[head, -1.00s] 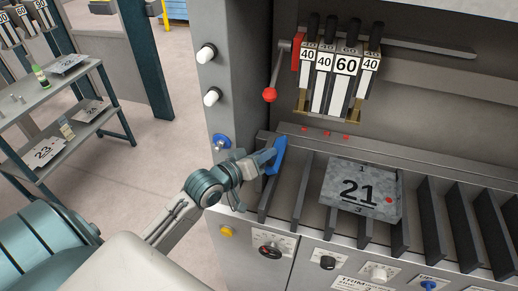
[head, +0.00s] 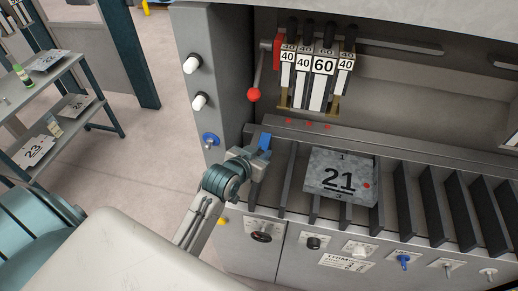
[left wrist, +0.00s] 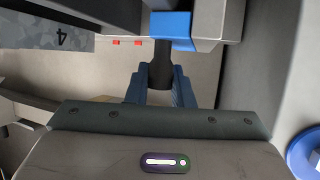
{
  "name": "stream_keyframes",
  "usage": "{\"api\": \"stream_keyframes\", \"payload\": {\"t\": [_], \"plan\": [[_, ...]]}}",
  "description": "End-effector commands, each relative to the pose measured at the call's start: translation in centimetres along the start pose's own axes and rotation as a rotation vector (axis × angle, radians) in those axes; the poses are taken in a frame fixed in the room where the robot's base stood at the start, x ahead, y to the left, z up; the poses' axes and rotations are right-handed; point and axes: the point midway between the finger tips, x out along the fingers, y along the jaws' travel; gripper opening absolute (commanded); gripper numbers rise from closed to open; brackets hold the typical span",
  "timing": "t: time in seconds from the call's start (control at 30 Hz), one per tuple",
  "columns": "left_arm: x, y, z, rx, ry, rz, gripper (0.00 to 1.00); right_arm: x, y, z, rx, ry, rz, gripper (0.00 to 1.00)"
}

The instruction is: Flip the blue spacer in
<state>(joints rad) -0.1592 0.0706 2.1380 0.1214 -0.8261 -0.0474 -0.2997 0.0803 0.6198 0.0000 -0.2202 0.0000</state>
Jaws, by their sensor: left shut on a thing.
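The blue spacer (head: 265,142) is at the left end of the slatted table, near the bar under the tool stack. In the left wrist view it is a blue block (left wrist: 170,28) beside grey metal parts, joined to a dark round stem (left wrist: 161,70). My left gripper (head: 251,155) is shut on this stem, between its blue fingers. I cannot tell whether the spacer is fully seated. My right gripper is not in view.
A grey plate marked 21 (head: 338,180) lies on the slats to the right. The tool stack (head: 316,70) and a red-knobbed lever (head: 254,94) stand above. A blue knob (head: 210,140) is on the left panel. A shelf cart (head: 45,95) is at far left.

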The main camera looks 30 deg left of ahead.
Motion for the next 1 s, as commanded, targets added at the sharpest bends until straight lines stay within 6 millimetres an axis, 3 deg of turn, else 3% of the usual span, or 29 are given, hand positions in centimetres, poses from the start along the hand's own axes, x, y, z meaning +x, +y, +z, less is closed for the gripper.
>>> {"api": "stream_keyframes", "payload": {"t": [0.47,0.5,0.53,0.83,1.0], "plan": [[0.1,0.1,0.2,0.013,-0.008,-0.006,0.00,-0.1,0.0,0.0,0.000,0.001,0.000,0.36],[0.1,0.0,0.2,0.013,-0.008,-0.005,0.25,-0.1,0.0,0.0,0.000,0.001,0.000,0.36],[0.1,0.0,0.2,0.013,-0.007,-0.005,0.30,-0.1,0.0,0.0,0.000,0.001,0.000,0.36],[0.0,0.0,0.1,0.012,-0.005,-0.005,0.30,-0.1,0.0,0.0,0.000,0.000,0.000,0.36],[-1.6,0.0,0.3,0.013,-0.004,-0.006,0.30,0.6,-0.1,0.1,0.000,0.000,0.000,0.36]]}}
